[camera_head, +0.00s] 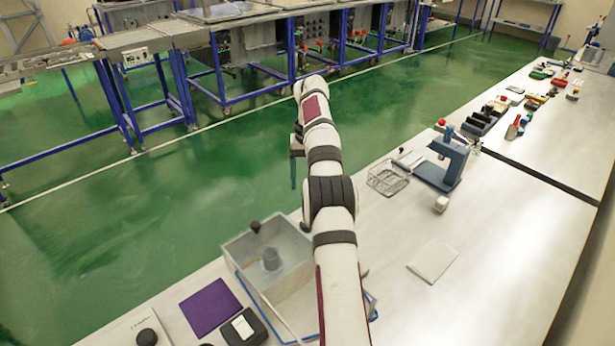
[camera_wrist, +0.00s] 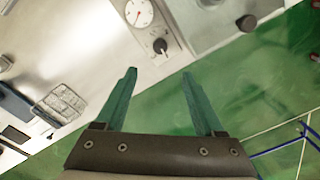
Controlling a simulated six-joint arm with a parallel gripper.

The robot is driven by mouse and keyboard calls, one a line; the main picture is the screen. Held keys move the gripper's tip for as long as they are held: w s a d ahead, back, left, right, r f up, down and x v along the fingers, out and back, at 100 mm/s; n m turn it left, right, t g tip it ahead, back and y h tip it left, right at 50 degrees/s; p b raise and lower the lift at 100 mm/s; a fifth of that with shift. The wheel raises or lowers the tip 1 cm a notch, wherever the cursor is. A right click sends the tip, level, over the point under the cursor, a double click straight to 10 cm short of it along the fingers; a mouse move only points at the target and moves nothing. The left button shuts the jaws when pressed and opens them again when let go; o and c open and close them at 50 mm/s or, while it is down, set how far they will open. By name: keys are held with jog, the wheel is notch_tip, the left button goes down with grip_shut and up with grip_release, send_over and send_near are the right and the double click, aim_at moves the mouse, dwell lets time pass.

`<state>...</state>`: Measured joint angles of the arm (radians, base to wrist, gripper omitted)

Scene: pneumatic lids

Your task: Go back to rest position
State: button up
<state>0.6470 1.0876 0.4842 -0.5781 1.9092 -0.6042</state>
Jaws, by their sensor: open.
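My gripper shows in the wrist view (camera_wrist: 158,85) with its two green fingers spread apart and nothing between them. In the head view my arm reaches out over the workbench, and the gripper (camera_head: 294,172) hangs near the bench's far edge, its fingers pointing down. The fingertips are clear of every object. Whether they hang over the bench or beyond its edge is hard to tell.
A clear-walled box (camera_head: 290,243) with a dark knob stands beside my arm. A purple mat (camera_head: 210,307), a wire basket (camera_head: 386,178), a blue press (camera_head: 446,160) and a white plate (camera_head: 433,260) are on the bench. The bench at right front is clear.

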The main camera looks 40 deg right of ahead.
jog(key=shift+r, duration=0.55)
jog(key=s+a+r+n, duration=0.1)
jog(key=s+a+r, duration=0.25)
jog(key=a, duration=0.35)
jog(key=s+a+r, duration=0.2)
jog(key=a+r, duration=0.2)
jog(key=a, duration=0.4)
jog(key=s+a+r+n, duration=0.1)
jog(key=s+a+r, duration=0.15)
jog(key=a, duration=0.45)
jog(key=s+a+f, duration=0.2)
jog(key=s+a, duration=0.3)
jog(key=s, duration=0.3)
jog(key=s+a+f+y, duration=0.1)
jog(key=s+a, duration=0.3)
jog(key=s, duration=0.4)
jog(key=s+a+f, duration=0.4)
jog(key=s+a, duration=0.1)
jog(key=s, duration=0.3)
jog(key=shift+s+a, duration=0.2)
jog(key=shift+a, duration=0.1)
